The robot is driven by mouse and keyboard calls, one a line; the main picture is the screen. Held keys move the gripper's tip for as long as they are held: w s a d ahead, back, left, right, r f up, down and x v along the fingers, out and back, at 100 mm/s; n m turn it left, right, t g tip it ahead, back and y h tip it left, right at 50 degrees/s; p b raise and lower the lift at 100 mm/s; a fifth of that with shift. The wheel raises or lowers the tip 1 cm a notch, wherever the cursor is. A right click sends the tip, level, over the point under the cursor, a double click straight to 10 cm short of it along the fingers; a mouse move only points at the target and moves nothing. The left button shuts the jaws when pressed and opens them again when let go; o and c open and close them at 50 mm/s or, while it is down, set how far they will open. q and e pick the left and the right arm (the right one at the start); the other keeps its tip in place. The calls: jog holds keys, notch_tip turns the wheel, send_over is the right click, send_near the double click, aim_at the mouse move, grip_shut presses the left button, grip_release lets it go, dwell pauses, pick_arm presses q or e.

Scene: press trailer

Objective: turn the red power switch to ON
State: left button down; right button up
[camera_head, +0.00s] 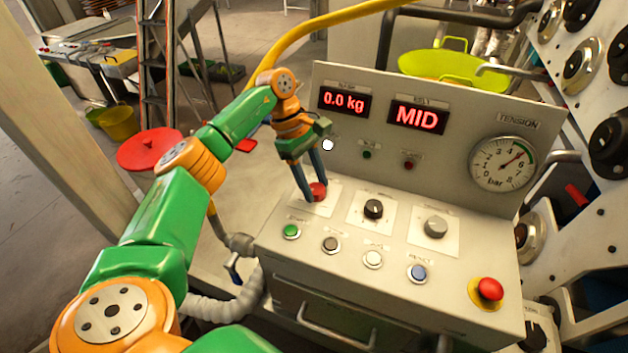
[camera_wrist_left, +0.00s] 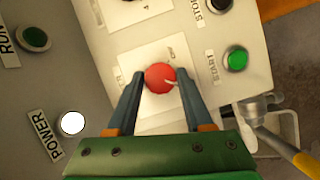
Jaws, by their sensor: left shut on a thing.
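The red power switch (camera_head: 318,191) is a round red knob on a white plate at the left of the control panel (camera_head: 285,250). In the left wrist view the red power switch (camera_wrist_left: 160,77) has a pale pointer line towards its right side. My left gripper (camera_head: 314,196) reaches down onto it from above. In the wrist view the fingers of my left gripper (camera_wrist_left: 160,80) stand on either side of the knob and are shut on it. A white lamp labelled POWER (camera_wrist_left: 72,123) looks bright. My right gripper is not in view.
Green (camera_head: 291,232), black, white and blue (camera_head: 418,273) buttons line the front. A red mushroom button (camera_head: 490,289) is at the right. The displays read 0.0 kg (camera_head: 343,100) and MID (camera_head: 417,117).

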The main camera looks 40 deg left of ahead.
pick_arm(q)
jog(key=shift+w+m+g, duration=0.1)
jog(key=shift+m+g, duration=0.2)
jog(key=shift+m, duration=0.4)
jog(key=shift+c, duration=1.5)
grip_release()
